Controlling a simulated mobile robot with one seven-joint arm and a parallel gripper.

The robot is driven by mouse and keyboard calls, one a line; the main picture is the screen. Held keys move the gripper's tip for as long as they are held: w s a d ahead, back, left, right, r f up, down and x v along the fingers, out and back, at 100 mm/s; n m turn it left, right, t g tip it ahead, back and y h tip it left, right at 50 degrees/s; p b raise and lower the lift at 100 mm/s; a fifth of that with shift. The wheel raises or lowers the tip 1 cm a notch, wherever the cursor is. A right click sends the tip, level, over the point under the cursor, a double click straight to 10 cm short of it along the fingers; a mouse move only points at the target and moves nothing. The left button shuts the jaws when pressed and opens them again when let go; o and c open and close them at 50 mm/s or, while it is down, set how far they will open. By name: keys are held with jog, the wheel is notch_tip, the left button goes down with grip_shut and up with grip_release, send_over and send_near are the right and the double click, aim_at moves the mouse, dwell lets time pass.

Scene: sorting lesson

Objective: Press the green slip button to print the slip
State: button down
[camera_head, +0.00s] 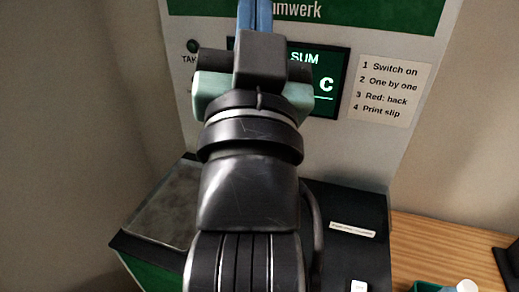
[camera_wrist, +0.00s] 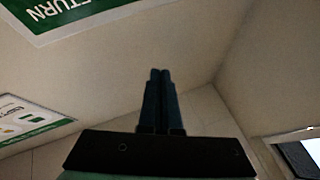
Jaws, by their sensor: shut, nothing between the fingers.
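The machine's upright white panel (camera_head: 390,145) stands in front of me in the head view. My gripper (camera_head: 254,14) points up in front of it, its blue fingers together and empty. The closed fingers also show in the wrist view (camera_wrist: 160,74), with free space around their tips. A round dark green spot (camera_head: 193,46) sits on the panel left of my gripper, above a partly covered label starting "TAK". I cannot tell whether it is a button or a lamp. No clearly labelled slip button shows; my arm hides part of the panel.
A dark screen (camera_head: 326,105) reads "SUM" and a green "C", partly covered by my gripper. A sign (camera_head: 394,90) lists four steps. A dark flat plate (camera_head: 178,205) lies lower left. A wooden surface (camera_head: 440,245) at right bears a green container (camera_head: 428,287).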

jog(key=w+a+f+m+g+p, duration=0.1)
jog(key=w+f+m+g+p, duration=0.15)
jog(key=f+p, duration=0.2)
jog(key=w+f+m+g+p, duration=0.1)
jog(key=w+f+g+p, duration=0.2)
jog(key=f, duration=0.3)
jog(key=w+a+f+m+g+p, duration=0.1)
jog(key=w+f+g+p, duration=0.1)
jog(key=f+g+p, duration=0.3)
jog(key=s+d+f+m+g+p, duration=0.1)
jog(key=s+f+m+g+p, duration=0.1)
jog(key=f, duration=0.7)
jog(key=s+d+f+m+g+h+p, duration=0.1)
jog(key=s+f+p, duration=0.4)
jog(key=f, duration=0.5)
jog(key=shift+s+m+g+h, duration=0.3)
jog(key=shift+s+m+g, duration=0.5)
jog(key=shift+s, duration=0.2)
jog(key=shift+f, duration=0.15)
notch_tip(320, 180, down, 8)
jog(key=b, duration=0.7)
jog(key=shift+f, duration=0.2)
jog(key=shift+f+b, duration=0.4)
jog(key=shift+b, duration=0.1)
